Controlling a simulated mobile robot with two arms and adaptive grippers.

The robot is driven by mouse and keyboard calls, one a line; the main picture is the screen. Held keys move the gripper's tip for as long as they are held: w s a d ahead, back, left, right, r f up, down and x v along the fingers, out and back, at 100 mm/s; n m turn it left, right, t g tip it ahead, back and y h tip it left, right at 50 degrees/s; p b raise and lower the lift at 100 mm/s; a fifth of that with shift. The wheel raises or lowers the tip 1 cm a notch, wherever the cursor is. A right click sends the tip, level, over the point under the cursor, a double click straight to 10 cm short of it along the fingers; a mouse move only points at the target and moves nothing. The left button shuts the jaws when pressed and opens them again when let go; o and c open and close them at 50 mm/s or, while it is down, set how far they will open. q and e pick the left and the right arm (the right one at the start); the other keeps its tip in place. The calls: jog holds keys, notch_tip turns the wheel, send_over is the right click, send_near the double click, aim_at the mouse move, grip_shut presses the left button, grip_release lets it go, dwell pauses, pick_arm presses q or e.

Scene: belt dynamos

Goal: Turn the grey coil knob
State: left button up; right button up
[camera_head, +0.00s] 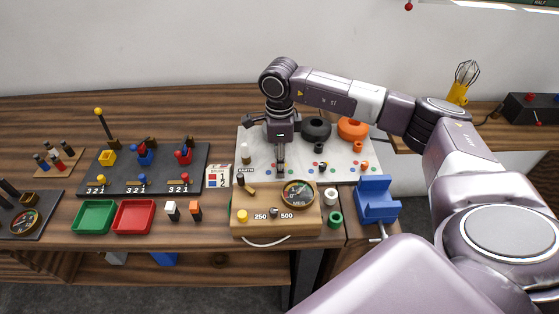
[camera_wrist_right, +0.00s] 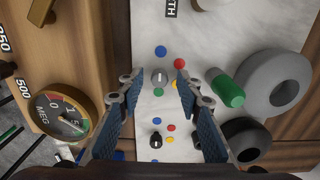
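The grey knob (camera_wrist_right: 159,78) stands on the white marble panel, with a pale pointer mark on its top and blue, red, yellow and green dots around it. My right gripper (camera_wrist_right: 157,90) is open, its two fingers on either side of the knob with visible gaps. In the head view the right gripper (camera_head: 281,167) points straight down over the left part of the marble panel (camera_head: 250,140) and hides the knob. A large grey ring-shaped coil (camera_wrist_right: 272,84) lies beside a green cylinder (camera_wrist_right: 228,91) in the wrist view. My left gripper is not in view.
A black knob (camera_wrist_right: 156,139) stands near the grey one. A black coil (camera_head: 316,129) and an orange coil (camera_head: 352,129) stand behind on the panel. A wooden meter box (camera_head: 276,225) is in front, a blue stand (camera_head: 376,199) to the right, and green and red trays lie left.

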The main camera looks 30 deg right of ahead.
jog(key=shift+c, duration=0.6)
grip_shut()
